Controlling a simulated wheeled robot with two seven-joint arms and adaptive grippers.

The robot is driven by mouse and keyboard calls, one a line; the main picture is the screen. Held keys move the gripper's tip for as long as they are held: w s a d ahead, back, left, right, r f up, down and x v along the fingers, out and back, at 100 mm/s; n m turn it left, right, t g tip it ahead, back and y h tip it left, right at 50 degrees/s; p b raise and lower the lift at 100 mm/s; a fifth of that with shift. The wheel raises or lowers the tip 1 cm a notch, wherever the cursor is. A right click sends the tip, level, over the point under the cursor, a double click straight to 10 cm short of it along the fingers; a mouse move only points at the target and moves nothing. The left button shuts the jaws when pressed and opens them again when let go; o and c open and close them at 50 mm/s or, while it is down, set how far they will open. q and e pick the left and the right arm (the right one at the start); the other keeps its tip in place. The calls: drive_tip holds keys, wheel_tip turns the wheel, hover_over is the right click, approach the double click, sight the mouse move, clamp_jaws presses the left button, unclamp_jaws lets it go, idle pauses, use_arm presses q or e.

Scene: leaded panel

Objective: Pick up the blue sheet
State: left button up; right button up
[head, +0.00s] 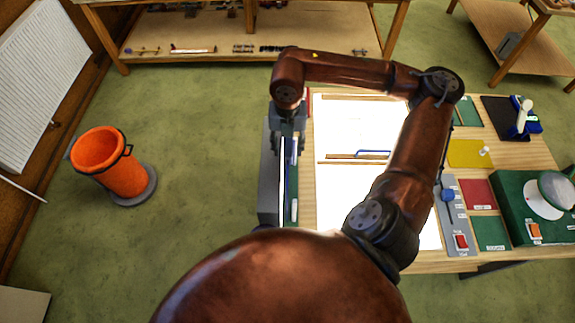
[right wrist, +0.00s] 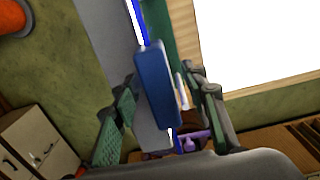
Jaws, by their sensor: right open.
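A grey rack (head: 268,190) stands at the table's left edge. Thin upright strips show in it edge-on: a white one, a blue one (head: 288,180) and a green one. In the right wrist view, a blue edge with white beside it (right wrist: 139,22) runs into a rounded blue block (right wrist: 157,88), which I take to belong to the blue sheet. My right gripper (head: 288,122) is over the rack, pointing down. In the right wrist view its open fingers (right wrist: 162,112) stand on either side of the blue block, with gaps visible. My left gripper is not in view.
A bright white panel (head: 340,125) with wooden strips and a blue-handled tool (head: 373,153) lies on the table. Yellow (head: 466,153), red and green squares, a switch box and a lamp-like device are to the right. An orange bin (head: 120,170) stands on the floor at left.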

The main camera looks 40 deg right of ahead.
drive_tip(key=shift+f, duration=1)
drive_tip(key=shift+r, duration=0.1)
clamp_jaws()
